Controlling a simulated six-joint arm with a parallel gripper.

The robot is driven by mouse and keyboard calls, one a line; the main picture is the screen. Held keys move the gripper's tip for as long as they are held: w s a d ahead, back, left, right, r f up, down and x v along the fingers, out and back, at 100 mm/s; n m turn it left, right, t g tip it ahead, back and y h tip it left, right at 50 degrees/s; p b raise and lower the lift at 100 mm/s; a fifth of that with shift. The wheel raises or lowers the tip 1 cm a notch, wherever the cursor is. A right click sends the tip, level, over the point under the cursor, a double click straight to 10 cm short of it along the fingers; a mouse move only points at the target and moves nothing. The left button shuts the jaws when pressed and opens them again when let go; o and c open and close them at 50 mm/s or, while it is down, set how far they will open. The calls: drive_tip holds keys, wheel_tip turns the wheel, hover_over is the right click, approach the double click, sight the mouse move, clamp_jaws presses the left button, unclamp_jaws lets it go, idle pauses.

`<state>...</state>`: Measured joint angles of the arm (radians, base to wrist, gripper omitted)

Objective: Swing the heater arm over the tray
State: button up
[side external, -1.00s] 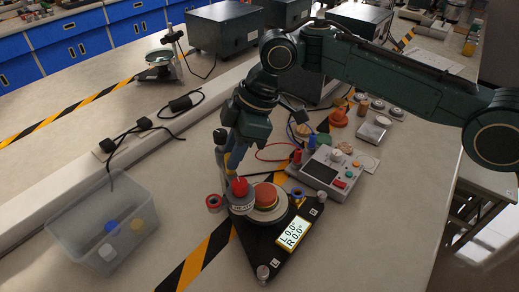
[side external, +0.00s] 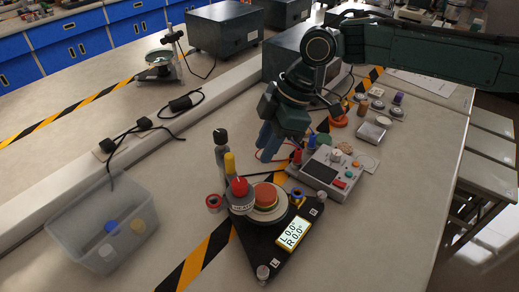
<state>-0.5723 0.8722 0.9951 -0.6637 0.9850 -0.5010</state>
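A black triangular base (side external: 272,243) stands on the bench with a lit display (side external: 291,233) reading L 0.0 and R 0.0. A round tray-like part with a red-orange top (side external: 265,196) sits on it. Beside that, at its left, is a grey round part with a red top (side external: 240,189). A yellow upright piece (side external: 230,164) and a dark-topped post (side external: 221,146) stand behind it. I cannot tell for sure which part is the heater arm. My gripper (side external: 267,140), with blue fingers, hangs above and behind the base, apart from these parts. Its finger gap is not clear.
A grey control box (side external: 331,173) with buttons stands right of the base, with red and blue pieces by it. A clear bin (side external: 105,230) with several caps is at left. The front bench is clear.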

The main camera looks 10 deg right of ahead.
drive_tip(key=shift+w+d, duration=0.15)
drive_tip(key=shift+d, duration=1.3)
drive_tip(key=shift+w+d, duration=0.15)
drive_tip(key=shift+d, duration=1.25)
drive_tip(key=shift+a+r, duration=0.1)
drive_tip(key=shift+a, duration=0.05)
drive_tip(key=c, duration=0.6)
drive_tip(key=shift+a+r, duration=0.15)
drive_tip(key=shift+a, duration=0.2)
drive_tip(key=s+a+r+m, duration=0.2)
drive_tip(key=s+a+r, duration=0.1)
drive_tip(key=a, duration=0.3)
drive_tip(key=s+a+r+m+t, duration=0.1)
drive_tip(key=s+a+r+m, duration=0.1)
drive_tip(key=a+r, duration=0.3)
drive_tip(key=shift+s+a+m+t+h, duration=0.35)
drive_tip(key=shift+s+a, duration=0.3)
drive_tip(key=shift+a, duration=0.6)
